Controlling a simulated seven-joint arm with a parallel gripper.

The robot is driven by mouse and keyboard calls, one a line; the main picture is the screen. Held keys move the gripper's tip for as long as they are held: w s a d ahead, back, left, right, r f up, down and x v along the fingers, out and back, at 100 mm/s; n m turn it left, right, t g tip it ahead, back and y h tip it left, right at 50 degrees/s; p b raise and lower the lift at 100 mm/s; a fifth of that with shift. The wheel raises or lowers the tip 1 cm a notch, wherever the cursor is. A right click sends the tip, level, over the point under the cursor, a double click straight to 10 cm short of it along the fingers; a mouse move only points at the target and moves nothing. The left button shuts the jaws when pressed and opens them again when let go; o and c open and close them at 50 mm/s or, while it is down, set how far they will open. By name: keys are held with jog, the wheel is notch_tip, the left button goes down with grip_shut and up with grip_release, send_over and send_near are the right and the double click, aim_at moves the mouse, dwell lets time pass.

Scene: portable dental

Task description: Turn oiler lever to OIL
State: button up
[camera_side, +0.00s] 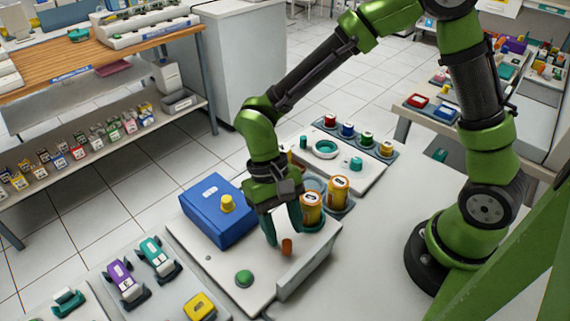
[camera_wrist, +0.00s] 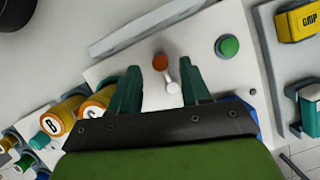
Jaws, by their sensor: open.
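The oiler lever shows in the wrist view as an orange knob (camera_wrist: 160,62) and a pale metal stem (camera_wrist: 171,85). In the side view its orange end (camera_side: 287,247) stands on the white panel (camera_side: 215,262). My gripper (camera_side: 285,236) points down over the panel with its green fingers apart. In the wrist view my gripper (camera_wrist: 158,72) has one finger on each side of the lever, with gaps and nothing held. No OIL marking is readable in either view.
A blue box (camera_side: 205,200) with a yellow knob (camera_side: 227,203) stands left of my gripper. Amber canisters (camera_side: 311,210) stand close on the right. A green button (camera_side: 244,278) and a raised pale bar (camera_side: 308,262) are near the panel's front.

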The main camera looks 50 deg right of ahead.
jog(key=shift+x, duration=1.3)
grip_shut()
